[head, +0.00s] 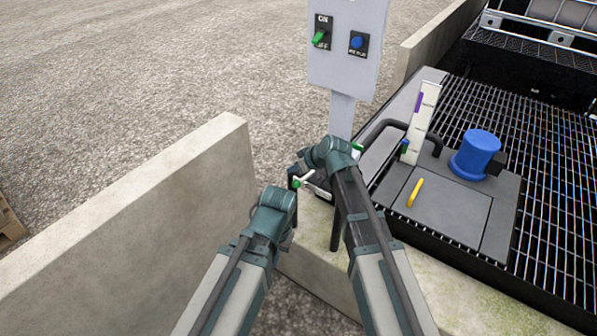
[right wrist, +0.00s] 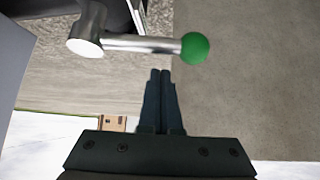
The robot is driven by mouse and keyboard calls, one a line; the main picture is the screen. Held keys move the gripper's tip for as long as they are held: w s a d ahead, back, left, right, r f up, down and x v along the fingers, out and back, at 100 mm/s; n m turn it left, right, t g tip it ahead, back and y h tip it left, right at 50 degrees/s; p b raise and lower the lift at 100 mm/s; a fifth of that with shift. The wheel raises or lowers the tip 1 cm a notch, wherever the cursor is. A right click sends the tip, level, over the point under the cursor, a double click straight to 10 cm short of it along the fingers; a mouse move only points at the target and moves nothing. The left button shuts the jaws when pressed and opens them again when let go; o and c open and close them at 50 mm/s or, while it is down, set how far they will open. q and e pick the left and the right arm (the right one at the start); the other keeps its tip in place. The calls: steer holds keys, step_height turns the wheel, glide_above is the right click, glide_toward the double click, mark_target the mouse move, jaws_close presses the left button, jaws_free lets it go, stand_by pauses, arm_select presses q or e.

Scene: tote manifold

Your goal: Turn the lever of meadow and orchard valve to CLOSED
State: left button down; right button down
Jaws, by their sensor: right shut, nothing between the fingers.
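A valve lever (right wrist: 145,43) shows in the right wrist view as a bright metal rod with a green ball knob (right wrist: 195,47). The rod runs roughly sideways across the picture from a metal hub (right wrist: 88,30). My right gripper (right wrist: 161,74) is shut and empty, its fingertips just below the rod and left of the knob, with no clear contact. In the head view the lever's pale rod (head: 305,180) shows small between my two arms, near the concrete ledge. My arms hide most of the valve, and I cannot read any OPEN or CLOSED marking. My left gripper is hidden behind its wrist.
A concrete wall (head: 140,215) is at left. A blue motor (head: 476,155), yellow handle (head: 415,192) and metal grating (head: 550,190) lie right.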

mark_target(306, 177)
steer(key=shift+s+d+f, duration=0.1)
steer(key=shift+s+d, duration=1.05)
steer(key=shift+s, duration=0.1)
steer(key=shift+s+d, duration=0.7)
steer(key=shift+d, duration=0.05)
steer(key=shift+f, duration=0.1)
steer(key=shift+w+a, duration=0.1)
